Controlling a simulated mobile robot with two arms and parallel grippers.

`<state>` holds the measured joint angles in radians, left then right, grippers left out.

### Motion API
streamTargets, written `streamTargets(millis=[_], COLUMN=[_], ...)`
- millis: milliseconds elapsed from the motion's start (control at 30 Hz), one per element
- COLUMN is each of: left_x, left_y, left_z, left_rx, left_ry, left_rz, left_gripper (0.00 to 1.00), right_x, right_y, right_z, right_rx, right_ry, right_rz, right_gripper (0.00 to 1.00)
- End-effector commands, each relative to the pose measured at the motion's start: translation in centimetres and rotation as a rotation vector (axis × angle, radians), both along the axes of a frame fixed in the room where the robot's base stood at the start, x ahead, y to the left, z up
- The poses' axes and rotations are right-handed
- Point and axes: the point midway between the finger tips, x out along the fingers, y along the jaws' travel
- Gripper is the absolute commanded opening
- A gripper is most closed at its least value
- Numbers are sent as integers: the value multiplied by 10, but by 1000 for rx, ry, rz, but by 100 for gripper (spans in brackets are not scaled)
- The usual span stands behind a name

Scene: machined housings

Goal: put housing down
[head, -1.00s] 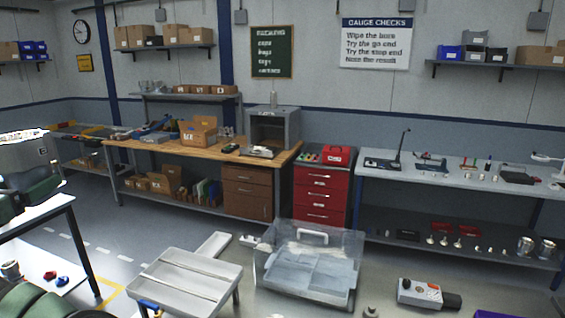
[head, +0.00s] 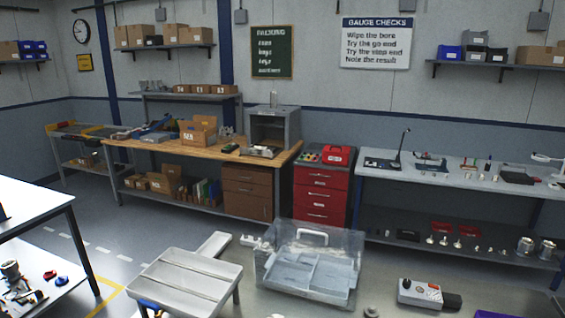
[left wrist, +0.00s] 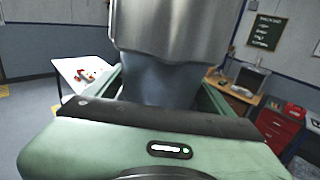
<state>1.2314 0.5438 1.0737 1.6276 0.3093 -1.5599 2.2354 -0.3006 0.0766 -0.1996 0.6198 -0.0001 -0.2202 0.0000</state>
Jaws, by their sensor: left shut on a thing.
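The housing (left wrist: 178,28) is a large silver metal piece with a smooth curved wall at the top middle of the left wrist view. Its top is cut off by the frame. My left gripper (left wrist: 158,84), green with a dark front edge, is shut on it, with a finger at each side. No support under the housing can be made out. In the head view neither the housing nor a clear part of my left gripper shows. My right gripper is in neither view.
A white table (head: 28,205) stands at the left, its visible top mostly bare, with small parts on its lower shelf. A light grey tray (head: 185,278) and a clear bin (head: 310,268) stand in front. A wooden bench (head: 205,153) and red drawers (head: 320,195) are behind.

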Motion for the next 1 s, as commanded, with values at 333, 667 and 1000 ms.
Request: streamTargets(millis=[333, 667, 1000], left_x=[3, 34, 96], left_y=[-4, -36, -134], left_z=[2, -10, -69], left_rx=[6, 7, 3], left_ry=[-2, 0, 5], left_rz=[49, 80, -30], left_gripper=[10, 10, 10], right_x=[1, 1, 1], right_y=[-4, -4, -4], right_z=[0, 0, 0], right_rx=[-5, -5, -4], right_ry=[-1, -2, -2], right_rz=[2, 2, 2], right_gripper=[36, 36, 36])
